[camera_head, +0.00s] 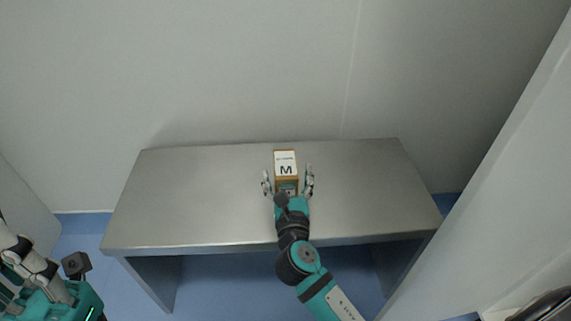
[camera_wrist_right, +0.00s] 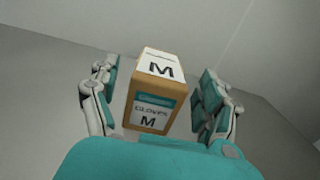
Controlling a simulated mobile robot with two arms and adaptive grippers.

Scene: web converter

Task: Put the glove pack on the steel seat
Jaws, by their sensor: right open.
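The glove pack (camera_head: 286,164) is a small orange-brown box with a white top marked M. It stands on the steel seat (camera_head: 200,190), a long grey metal bench, near its middle. In the right wrist view the glove pack (camera_wrist_right: 150,112) shows a teal and white label reading GLOVES M. My right gripper (camera_head: 288,182) is open, with one finger on each side of the box. In the wrist view a gap shows between the box and the fingers on the right; the left fingers are close to it. My left gripper (camera_head: 20,255) is at the lower left edge, partly cut off.
A pale wall (camera_head: 240,70) stands behind the seat. A large white panel (camera_head: 490,170) rises at the right. The seat is bare on both sides of the box. The floor (camera_head: 230,285) is blue. A dark object (camera_head: 545,306) is at the lower right corner.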

